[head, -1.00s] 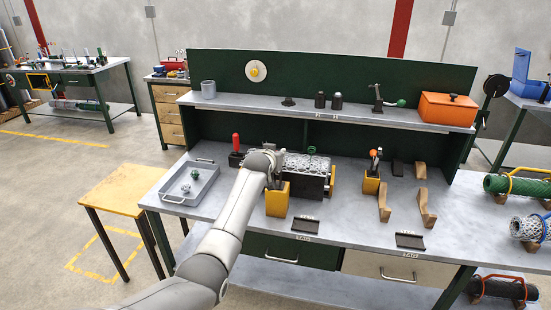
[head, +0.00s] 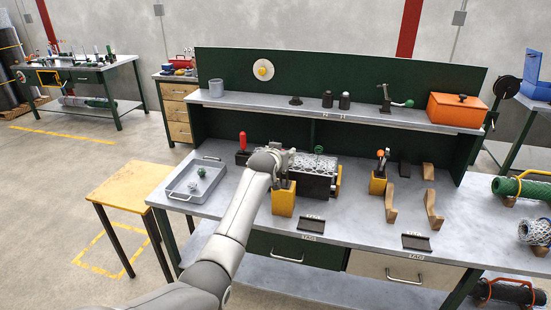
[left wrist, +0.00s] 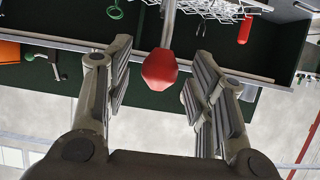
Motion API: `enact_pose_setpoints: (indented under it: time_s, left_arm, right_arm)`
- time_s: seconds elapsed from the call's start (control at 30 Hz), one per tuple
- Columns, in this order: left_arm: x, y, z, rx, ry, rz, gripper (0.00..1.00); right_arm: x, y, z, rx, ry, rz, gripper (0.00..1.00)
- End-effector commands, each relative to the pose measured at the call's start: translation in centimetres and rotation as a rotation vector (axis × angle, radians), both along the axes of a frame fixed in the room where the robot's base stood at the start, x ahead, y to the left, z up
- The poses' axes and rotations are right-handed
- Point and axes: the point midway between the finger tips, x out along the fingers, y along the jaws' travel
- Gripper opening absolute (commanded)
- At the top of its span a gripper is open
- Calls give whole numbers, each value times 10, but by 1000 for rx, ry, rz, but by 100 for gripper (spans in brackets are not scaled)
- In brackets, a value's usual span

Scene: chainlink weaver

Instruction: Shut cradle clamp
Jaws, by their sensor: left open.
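The cradle (head: 318,188) is a dark block on the bench holding a grey woven chain-link mesh (head: 318,168). A yellow clamp block (head: 284,201) stands at its front left; its upper part is partly hidden by my left gripper (head: 284,160). A similar yellow clamp (head: 378,184) with an orange-tipped upright lever stands to the right. In the left wrist view, a red knob (left wrist: 160,69) on a metal lever (left wrist: 168,25) lies between the spread fingers of my left gripper (left wrist: 162,62), with gaps on both sides. My right gripper is out of view.
A grey tray (head: 181,196) with small parts sits left of the cradle, near a red-handled tool (head: 242,141). Wooden brackets (head: 391,205) stand at right. The shelf (head: 350,118) above carries an orange box (head: 456,109).

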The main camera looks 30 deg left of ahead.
Motion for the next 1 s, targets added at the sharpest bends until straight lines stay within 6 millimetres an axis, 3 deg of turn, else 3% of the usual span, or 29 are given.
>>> enact_pose_setpoints:
  time_s: [0.6, 1.0]
  left_arm:
    - [-71, -17, 32, 1, -4, -1, 50]
    - [-91, -22, 42, 1, -3, 0, 50]
  right_arm:
    - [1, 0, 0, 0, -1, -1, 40]
    - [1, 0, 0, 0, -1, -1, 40]
